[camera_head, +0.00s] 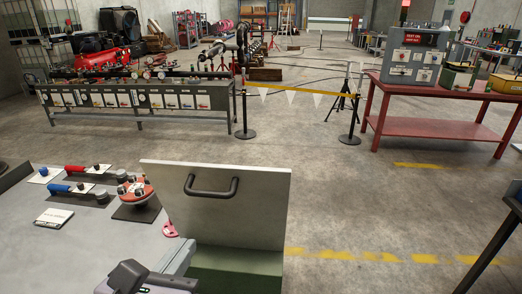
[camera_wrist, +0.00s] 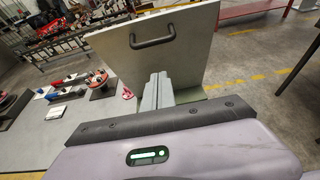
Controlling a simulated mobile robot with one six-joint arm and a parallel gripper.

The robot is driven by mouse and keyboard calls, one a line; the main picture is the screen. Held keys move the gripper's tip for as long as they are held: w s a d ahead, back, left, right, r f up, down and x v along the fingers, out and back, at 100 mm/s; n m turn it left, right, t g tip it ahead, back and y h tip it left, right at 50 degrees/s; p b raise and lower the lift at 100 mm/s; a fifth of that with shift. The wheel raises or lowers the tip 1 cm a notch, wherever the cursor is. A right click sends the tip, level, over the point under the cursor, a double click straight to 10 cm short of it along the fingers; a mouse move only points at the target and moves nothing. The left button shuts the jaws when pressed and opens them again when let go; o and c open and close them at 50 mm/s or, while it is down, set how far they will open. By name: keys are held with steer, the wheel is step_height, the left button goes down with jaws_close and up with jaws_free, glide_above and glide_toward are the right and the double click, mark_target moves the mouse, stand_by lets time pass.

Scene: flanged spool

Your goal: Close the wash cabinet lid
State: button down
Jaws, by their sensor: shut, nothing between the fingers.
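The wash cabinet lid (camera_head: 240,215) is a pale grey panel standing raised, nearly upright, in the head view. A dark bar handle (camera_head: 211,190) is on its near face. The lid (camera_wrist: 190,50) and its handle (camera_wrist: 153,42) also show in the wrist view. The green cabinet part (camera_head: 235,265) shows below the lid. My gripper (camera_wrist: 158,77) is shut and empty, its fingers pointing toward the lower part of the lid's face. I cannot tell whether the fingertips touch it.
A red table (camera_head: 440,125) and yellow barrier tape (camera_head: 310,92) stand farther back.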

steer(key=w+d+f+b, duration=0.1)
steer(key=w+b, duration=0.3)
steer(key=w, duration=0.7)
steer(key=shift+w, duration=0.25)
